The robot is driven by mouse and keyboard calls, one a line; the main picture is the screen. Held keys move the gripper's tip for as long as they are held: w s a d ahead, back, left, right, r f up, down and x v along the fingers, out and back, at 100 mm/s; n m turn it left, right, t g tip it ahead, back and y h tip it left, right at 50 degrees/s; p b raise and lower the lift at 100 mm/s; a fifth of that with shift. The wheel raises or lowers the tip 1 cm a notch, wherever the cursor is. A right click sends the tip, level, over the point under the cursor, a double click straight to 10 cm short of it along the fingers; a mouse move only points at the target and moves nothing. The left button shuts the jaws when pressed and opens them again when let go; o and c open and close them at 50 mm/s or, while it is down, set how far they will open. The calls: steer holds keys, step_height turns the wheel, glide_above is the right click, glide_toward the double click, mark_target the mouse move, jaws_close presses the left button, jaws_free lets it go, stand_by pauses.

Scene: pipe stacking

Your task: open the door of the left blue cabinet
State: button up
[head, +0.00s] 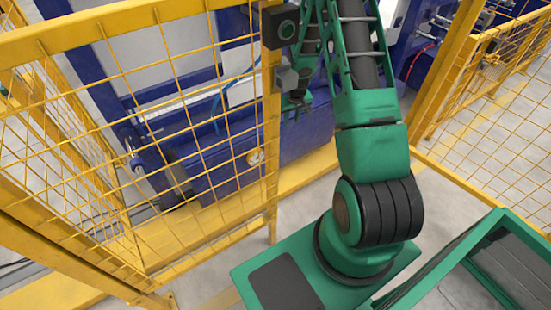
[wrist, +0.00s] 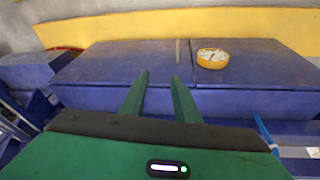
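Two low blue cabinet doors fill the upper part of the wrist view, split by a vertical seam. The panel with a round yellow-rimmed gauge (wrist: 212,58) is right of the seam there; in the head view this left blue cabinet (head: 218,182) and its gauge (head: 255,157) show through the yellow mesh. A small pale upright handle (wrist: 178,52) stands just left of the seam in the wrist view. My gripper (wrist: 160,76) is open and empty, its two green fingers pointing at the doors, apart from the handle.
A yellow mesh fence (head: 130,130) stands left of my arm, its post (head: 271,150) close to my gripper. Another yellow fence (head: 490,110) is at right. A yellow floor strip (wrist: 200,28) runs along the cabinets. A blue hose (wrist: 265,130) shows beside my gripper.

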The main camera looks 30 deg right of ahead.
steer(key=shift+t+y, duration=0.4)
steer(key=shift+t, duration=0.3)
steer(key=s+a+x, duration=0.1)
steer(key=x, duration=0.9)
steer(key=s+a+f+x, duration=0.1)
steer(key=s+a+x, duration=0.1)
steer(key=x, duration=0.8)
steer(key=s+a+f+x, duration=0.1)
steer(key=x, duration=0.9)
steer(key=shift+s+a+f, duration=0.15)
steer(key=shift+s+a, duration=0.05)
steer(key=shift+s, duration=0.1)
